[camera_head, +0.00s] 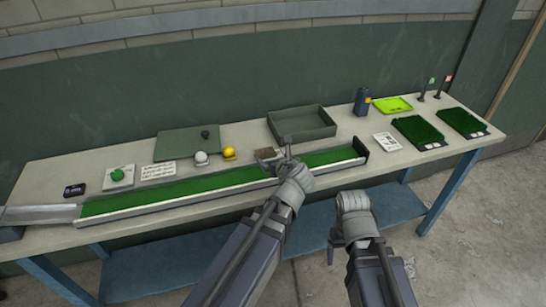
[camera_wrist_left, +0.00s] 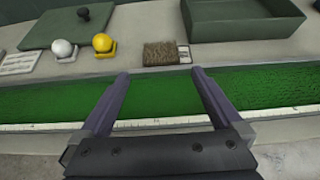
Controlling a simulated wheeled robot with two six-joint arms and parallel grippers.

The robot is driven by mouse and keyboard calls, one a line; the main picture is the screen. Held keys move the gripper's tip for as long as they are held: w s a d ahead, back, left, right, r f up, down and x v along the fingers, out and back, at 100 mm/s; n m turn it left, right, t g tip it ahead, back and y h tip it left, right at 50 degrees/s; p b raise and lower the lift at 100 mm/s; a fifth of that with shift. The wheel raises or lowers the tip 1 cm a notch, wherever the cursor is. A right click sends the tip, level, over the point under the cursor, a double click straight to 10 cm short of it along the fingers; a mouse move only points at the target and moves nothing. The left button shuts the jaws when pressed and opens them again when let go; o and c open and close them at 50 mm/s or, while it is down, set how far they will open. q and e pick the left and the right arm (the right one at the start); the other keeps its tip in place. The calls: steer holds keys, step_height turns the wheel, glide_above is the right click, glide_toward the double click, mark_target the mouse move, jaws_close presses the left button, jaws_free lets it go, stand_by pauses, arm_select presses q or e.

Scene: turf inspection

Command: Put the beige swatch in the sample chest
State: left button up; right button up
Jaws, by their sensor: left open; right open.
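The beige swatch (camera_head: 265,153) is a small brownish, fibrous square with a pale label at its side. It lies on the table behind the green turf track and shows ahead of the fingers in the left wrist view (camera_wrist_left: 160,54). The sample chest (camera_head: 325,133) is an open grey-green box behind and right of the swatch; its front also shows in the left wrist view (camera_wrist_left: 245,30). My left gripper (camera_head: 283,152) is open and empty above the track, its fingertips (camera_wrist_left: 160,73) short of the swatch. My right gripper (camera_head: 336,242) is open and empty in front of the table.
A flat green lid (camera_head: 180,145) with a black knob lies left of the chest. White (camera_head: 201,158) and yellow (camera_head: 229,153) balls on stands are left of the swatch. The long track (camera_head: 200,187) has raised edges. Turf trays (camera_head: 417,131) are at the right.

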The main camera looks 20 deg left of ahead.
mark_target(265, 152)
arm_select(q)
steer(key=w+a+p, duration=0.1)
steer(key=w+a+g+p, duration=0.1)
steer(key=w+g+h+p, duration=0.1)
steer(key=w+p, duration=0.1)
steer(key=shift+a+r, duration=0.35)
steer(key=shift+a, duration=0.05)
steer(key=shift+w+a+f+h, duration=0.1)
steer(key=shift+f+h, duration=0.05)
steer(key=shift+h, duration=0.15)
steer(key=shift+f+g, duration=0.3)
steer(key=shift+w+a+f+b, duration=0.15)
steer(key=shift+w+f+b, duration=0.1)
steer(key=shift+b, duration=0.1)
steer(key=b+x, duration=0.5)
steer(key=x, duration=0.2)
steer(key=shift+r, duration=0.1)
steer(key=c, duration=1.1)
step_height(265, 152, up, 10)
steer(key=p, duration=1)
steer(key=shift+c, duration=0.2)
